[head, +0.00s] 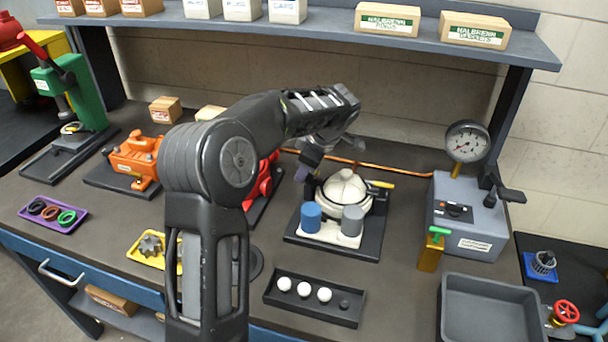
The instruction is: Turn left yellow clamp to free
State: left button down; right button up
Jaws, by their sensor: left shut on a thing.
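A fixture with a white round dome (343,188) stands on a dark base plate (330,244) right of the picture's middle. A yellow clamp lever (381,184) sticks out at the dome's right side. The left yellow clamp is not visible; my left gripper and wrist cover the dome's left side. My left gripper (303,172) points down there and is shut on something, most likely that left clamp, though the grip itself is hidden. A blue cylinder (310,217) and a grey cylinder (351,226) stand in front of the dome. My right gripper is not in view.
A grey box with a gauge (468,142) stands to the right, with a green-handled brass valve (432,249) before it. A black tray (314,300) with white balls lies in front. My left arm hides part of a red motor (262,182). A shelf (300,35) runs above.

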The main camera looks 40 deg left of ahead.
pick_arm(q)
jog(key=m+b, duration=0.1)
jog(key=m+t+b, duration=0.1)
jog(key=shift+w+f+b, duration=0.1)
jog(key=shift+w+b, duration=0.15)
jog(key=shift+b, duration=0.15)
jog(key=shift+w+a+m+t+b, duration=0.1)
jog(key=shift+m+t+b, duration=0.3)
jog(key=shift+m+b, duration=0.45)
jog(key=m, duration=0.1)
jog(key=m+h, duration=0.1)
jog(key=m, duration=0.1)
jog(key=shift+w+r+t+b, duration=0.15)
jog(key=shift+r+t+b, duration=0.05)
jog(key=shift+t+b, duration=0.2)
jog(key=shift+w+m+h, duration=0.2)
jog(key=shift+m+h, duration=0.4)
jog(key=shift+m, duration=0.65)
jog(key=shift+d+t, duration=0.2)
jog(key=shift+t, duration=0.2)
jog(key=c, duration=1.3)
grip_release()
jog(key=shift+c, duration=0.2)
jog(key=shift+s, duration=0.1)
